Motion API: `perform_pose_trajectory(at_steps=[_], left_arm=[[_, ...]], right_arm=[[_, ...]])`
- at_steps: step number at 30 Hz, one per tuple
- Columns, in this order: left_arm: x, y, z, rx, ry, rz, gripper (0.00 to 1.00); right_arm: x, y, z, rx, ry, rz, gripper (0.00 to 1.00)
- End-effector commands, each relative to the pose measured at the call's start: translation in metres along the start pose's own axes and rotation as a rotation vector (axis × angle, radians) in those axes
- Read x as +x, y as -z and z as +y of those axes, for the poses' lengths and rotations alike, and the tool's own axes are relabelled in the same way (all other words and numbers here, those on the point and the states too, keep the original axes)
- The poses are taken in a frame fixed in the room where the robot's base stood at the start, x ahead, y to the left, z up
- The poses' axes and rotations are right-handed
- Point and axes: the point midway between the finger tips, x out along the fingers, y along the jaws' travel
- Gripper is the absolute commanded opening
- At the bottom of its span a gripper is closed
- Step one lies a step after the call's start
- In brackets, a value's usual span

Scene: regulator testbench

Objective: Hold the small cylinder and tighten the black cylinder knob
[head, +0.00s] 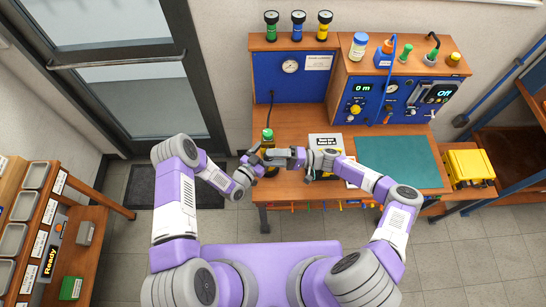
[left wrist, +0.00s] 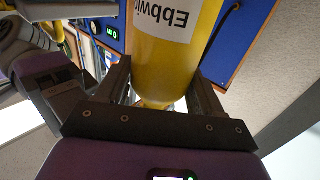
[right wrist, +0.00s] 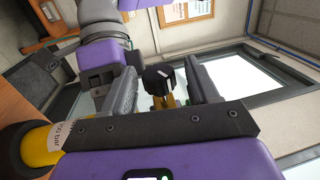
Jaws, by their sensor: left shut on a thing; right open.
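The small yellow cylinder (left wrist: 165,65) with a white label is between the fingers of my left gripper (left wrist: 163,88), which is shut on it. In the head view, my left gripper (head: 257,163) is at the front left of the workbench, with the cylinder mostly hidden by the grippers. The black knob (right wrist: 158,76) with brass-coloured parts below it shows in the right wrist view, in the gap between the fingers of my right gripper (right wrist: 163,88). That gripper is open, and I cannot tell whether a finger touches the knob. It also shows in the head view (head: 285,157).
A white sign (head: 325,141) stands behind my right wrist. A teal mat (head: 398,163) lies clear at right, and a blue gauge panel (head: 293,78) stands behind.

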Motion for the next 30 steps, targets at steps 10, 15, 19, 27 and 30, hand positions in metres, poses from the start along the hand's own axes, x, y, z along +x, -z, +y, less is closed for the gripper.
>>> perform_pose_trajectory(at_steps=[10,15,19,27,30], left_arm=[[0.000,0.001,0.000,0.001,0.000,0.003,0.00],[0.000,0.001,0.000,0.001,0.000,0.003,0.00],[0.000,0.001,0.000,0.001,0.000,0.003,0.00],[0.000,0.001,0.000,0.001,0.000,0.003,0.00],[0.000,0.001,0.000,0.001,0.000,0.003,0.00]], right_arm=[[-0.038,0.002,0.003,-0.001,-0.013,0.012,0.65],[-0.062,0.001,0.002,-0.001,-0.007,0.006,0.65],[-0.075,0.000,0.001,-0.001,-0.004,0.003,0.65],[-0.082,-0.001,0.001,0.000,-0.001,0.002,0.65],[-0.082,-0.001,0.001,0.001,-0.001,0.002,0.65]])
